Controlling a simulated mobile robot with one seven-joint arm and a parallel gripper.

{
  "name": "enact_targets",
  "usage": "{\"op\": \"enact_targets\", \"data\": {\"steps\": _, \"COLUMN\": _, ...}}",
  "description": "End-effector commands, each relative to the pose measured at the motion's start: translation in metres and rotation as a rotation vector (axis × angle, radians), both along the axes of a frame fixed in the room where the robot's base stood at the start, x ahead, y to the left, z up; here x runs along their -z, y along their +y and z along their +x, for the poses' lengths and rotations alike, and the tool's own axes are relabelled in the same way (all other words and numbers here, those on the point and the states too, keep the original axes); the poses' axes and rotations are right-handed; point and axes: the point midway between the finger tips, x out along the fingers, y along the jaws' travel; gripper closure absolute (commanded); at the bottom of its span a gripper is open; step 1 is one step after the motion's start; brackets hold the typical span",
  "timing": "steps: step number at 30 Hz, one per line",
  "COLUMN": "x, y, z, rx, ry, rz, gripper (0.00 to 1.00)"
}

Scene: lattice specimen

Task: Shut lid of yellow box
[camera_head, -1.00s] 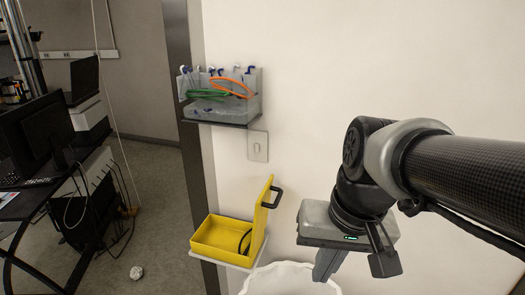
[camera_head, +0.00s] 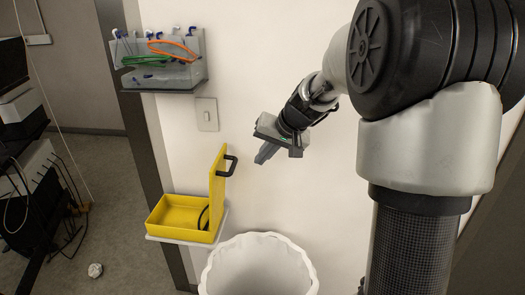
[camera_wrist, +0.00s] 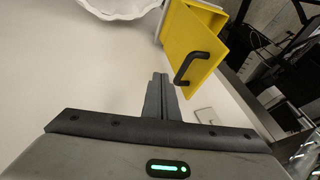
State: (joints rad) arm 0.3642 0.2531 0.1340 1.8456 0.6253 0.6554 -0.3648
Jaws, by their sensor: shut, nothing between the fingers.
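The yellow box (camera_head: 178,219) sits on a small white wall shelf at the lower left in the head view. Its yellow lid (camera_head: 217,186) stands open, roughly upright, at the box's right side. A black handle (camera_head: 231,165) sticks out from the lid's right face. A black cable-like item lies inside the box. My gripper (camera_head: 261,158) is to the right of the lid and slightly above the handle, shut and empty, apart from the lid. In the wrist view, the shut fingers (camera_wrist: 160,82) are beside the black handle (camera_wrist: 190,67) on the yellow lid (camera_wrist: 192,40), not visibly touching it.
A wall holder (camera_head: 165,75) with cables is above the box. A light switch (camera_head: 207,114) is on the wall between them. A white bin (camera_head: 258,268) stands below and right of the box. A crumpled white ball (camera_head: 95,270) lies on the floor.

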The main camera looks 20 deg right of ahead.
Motion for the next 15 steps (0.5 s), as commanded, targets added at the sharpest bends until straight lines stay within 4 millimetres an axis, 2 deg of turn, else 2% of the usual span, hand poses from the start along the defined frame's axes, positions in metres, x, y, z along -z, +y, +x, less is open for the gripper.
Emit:
{"op": "enact_targets", "data": {"steps": 1, "x": 0.013, "y": 0.004, "z": 0.006, "rx": -0.002, "ry": 0.003, "rz": 0.002, "gripper": 1.00}}
{"op": "enact_targets", "data": {"steps": 6, "x": 0.040, "y": 0.014, "z": 0.024, "rx": -0.003, "ry": 0.003, "rz": 0.001, "gripper": 1.00}}
{"op": "enact_targets", "data": {"steps": 9, "x": 0.038, "y": 0.031, "z": 0.030, "rx": -0.005, "ry": -0.001, "rz": -0.001, "gripper": 1.00}}
{"op": "enact_targets", "data": {"steps": 15, "x": 0.040, "y": 0.046, "z": 0.038, "rx": -0.001, "ry": 0.000, "rz": -0.001, "gripper": 1.00}}
